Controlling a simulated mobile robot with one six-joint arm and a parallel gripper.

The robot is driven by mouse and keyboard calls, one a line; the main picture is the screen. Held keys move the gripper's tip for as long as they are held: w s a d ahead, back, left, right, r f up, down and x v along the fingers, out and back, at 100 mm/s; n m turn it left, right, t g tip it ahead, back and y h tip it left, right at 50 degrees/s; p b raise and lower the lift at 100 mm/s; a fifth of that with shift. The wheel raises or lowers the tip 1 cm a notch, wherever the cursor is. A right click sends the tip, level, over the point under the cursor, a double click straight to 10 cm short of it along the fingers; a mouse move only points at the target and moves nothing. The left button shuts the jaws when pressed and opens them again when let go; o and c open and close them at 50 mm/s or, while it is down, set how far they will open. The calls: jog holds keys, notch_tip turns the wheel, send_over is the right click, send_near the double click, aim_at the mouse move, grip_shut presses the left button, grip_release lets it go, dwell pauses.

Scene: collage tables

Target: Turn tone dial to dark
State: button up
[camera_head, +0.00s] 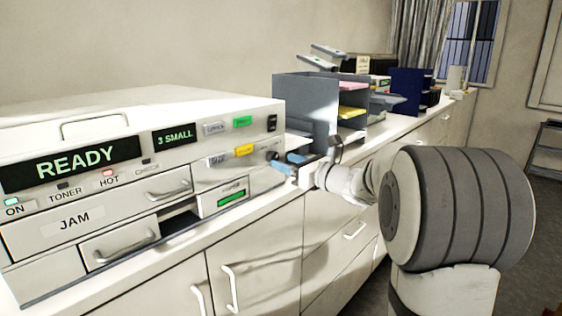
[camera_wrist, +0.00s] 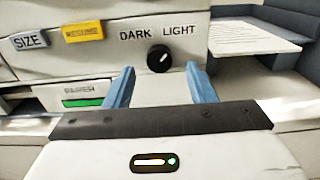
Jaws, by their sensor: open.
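The tone dial (camera_wrist: 158,59) is a small black round knob on the machine's pale front panel. Its white mark points up and to the right, toward the word LIGHT; DARK is printed at the upper left. In the head view the dial (camera_head: 271,156) shows dark at the machine's right end, near my fingertips. My gripper (camera_wrist: 160,69) is open, with its two blue fingers on either side of the dial in the wrist view. The fingers appear apart from the knob, and I cannot tell the exact gap. My gripper (camera_head: 288,163) also shows in the head view.
The copier (camera_head: 60,230) shows READY, with drawers and handles below. A yellow button (camera_wrist: 83,33) and a SIZE button (camera_wrist: 30,41) lie left of the dial. A grey paper organizer (camera_head: 305,100) stands to the right on the counter, with a paper sheet (camera_wrist: 255,37) beside the machine.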

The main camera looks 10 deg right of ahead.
aim_at(276, 158)
jog(key=shift+x, duration=1.65)
jog(key=shift+c, duration=0.3)
jog(key=c, duration=0.9)
